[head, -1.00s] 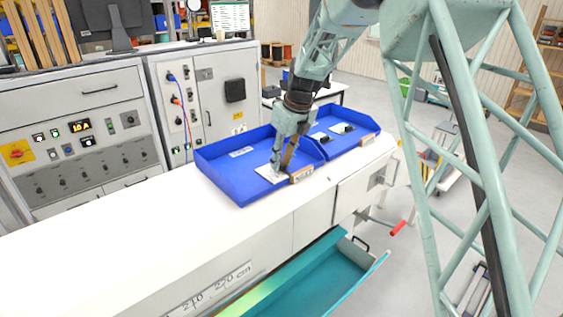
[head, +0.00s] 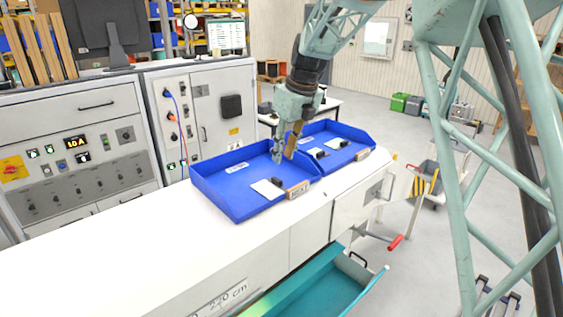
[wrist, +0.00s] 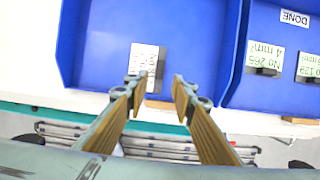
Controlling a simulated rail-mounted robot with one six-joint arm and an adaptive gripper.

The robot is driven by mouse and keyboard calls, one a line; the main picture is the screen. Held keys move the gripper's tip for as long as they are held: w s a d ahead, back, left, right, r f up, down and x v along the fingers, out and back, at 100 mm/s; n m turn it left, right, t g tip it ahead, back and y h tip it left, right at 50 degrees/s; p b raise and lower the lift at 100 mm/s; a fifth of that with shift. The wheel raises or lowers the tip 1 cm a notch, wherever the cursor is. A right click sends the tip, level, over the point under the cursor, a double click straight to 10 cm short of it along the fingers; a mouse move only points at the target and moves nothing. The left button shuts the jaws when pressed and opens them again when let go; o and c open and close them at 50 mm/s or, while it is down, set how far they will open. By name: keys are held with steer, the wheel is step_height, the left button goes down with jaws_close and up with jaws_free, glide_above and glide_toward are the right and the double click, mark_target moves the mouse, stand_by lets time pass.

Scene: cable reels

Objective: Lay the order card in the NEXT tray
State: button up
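The order card (head: 268,188), white with a dark block (head: 277,182) at its edge, lies flat on the floor of the left blue tray (head: 235,205), near its front wall. A wooden tag (head: 298,191) with dark lettering, seemingly NEXT, is on that front wall. My gripper (head: 284,158) is above this tray, apart from the card. In the wrist view my gripper (wrist: 157,86) has its two fingers spread with nothing between them. The card (wrist: 144,58) shows just beyond the left fingertip, partly hidden, its writing too small to read.
The DONE tray (wrist: 234,88) stands beside it, on the right, holding two cards with dark blocks (wrist: 264,58) (wrist: 308,68). Both trays are on a white bench top (head: 130,225). A teal drawer (head: 330,290) stands open below the bench front.

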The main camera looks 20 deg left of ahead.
steer(key=shift+s+d+r, duration=0.1)
steer(key=shift+d+r, duration=0.05)
steer(key=shift+r, duration=0.4)
stand_by(0.6)
